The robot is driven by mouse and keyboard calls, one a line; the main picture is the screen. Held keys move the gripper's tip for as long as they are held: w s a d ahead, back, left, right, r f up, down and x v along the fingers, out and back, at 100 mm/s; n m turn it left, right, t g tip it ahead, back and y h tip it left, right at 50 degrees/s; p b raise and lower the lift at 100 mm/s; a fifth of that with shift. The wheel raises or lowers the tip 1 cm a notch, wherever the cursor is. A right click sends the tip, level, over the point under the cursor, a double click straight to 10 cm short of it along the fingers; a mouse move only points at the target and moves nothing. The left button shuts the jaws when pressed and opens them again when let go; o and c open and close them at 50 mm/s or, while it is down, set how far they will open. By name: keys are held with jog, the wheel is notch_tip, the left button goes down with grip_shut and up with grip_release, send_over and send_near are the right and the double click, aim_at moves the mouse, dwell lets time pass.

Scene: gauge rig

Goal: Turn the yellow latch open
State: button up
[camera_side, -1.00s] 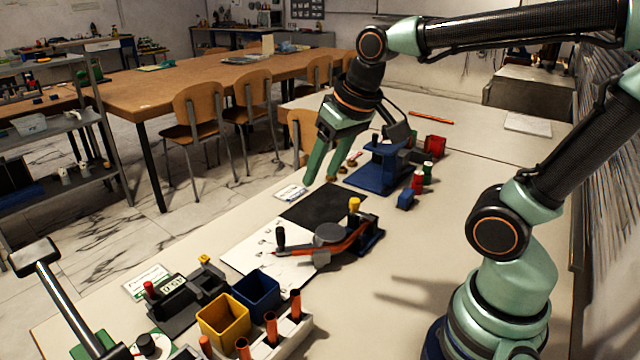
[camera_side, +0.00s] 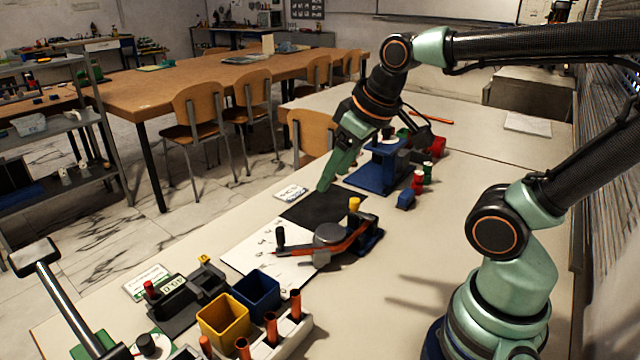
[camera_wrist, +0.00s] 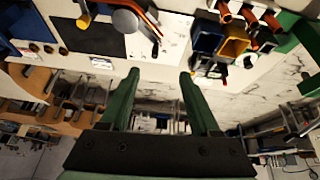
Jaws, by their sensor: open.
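A small yellow upright piece (camera_side: 354,204) stands at the back right of the rig, which has a grey disc (camera_side: 330,234) and an orange-red arm with a black knob. It also shows in the wrist view (camera_wrist: 83,22). Another small yellow piece (camera_side: 204,259) sits on a black fixture; I cannot tell which of the two is the latch. My gripper (camera_side: 324,186) is open and empty, tilted down above the black mat, up and left of the rig, apart from both yellow pieces. Its spread green fingers show in the wrist view (camera_wrist: 160,78).
Yellow (camera_side: 223,322) and blue (camera_side: 256,291) bins and a white rack of orange tubes (camera_side: 270,328) stand at the front. A blue fixture (camera_side: 378,172) stands behind the rig, with red and green spools to its right. The bench right of the rig is clear.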

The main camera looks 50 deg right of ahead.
jog(key=w+d+f+n+g, duration=0.1)
jog(key=w+d+n+g, duration=0.15)
jog(key=d, duration=0.25)
jog(key=w+d+n+g, duration=0.1)
jog(key=w+d+n, duration=0.15)
jog(key=d, duration=0.25)
jog(key=n+g, duration=0.2)
jog(key=n, duration=0.1)
send_over(355, 200)
notch_tip(355, 200, down, 4)
jog(key=f, duration=0.1)
notch_tip(355, 200, down, 12)
jog(key=shift+r, duration=0.2)
grip_shut()
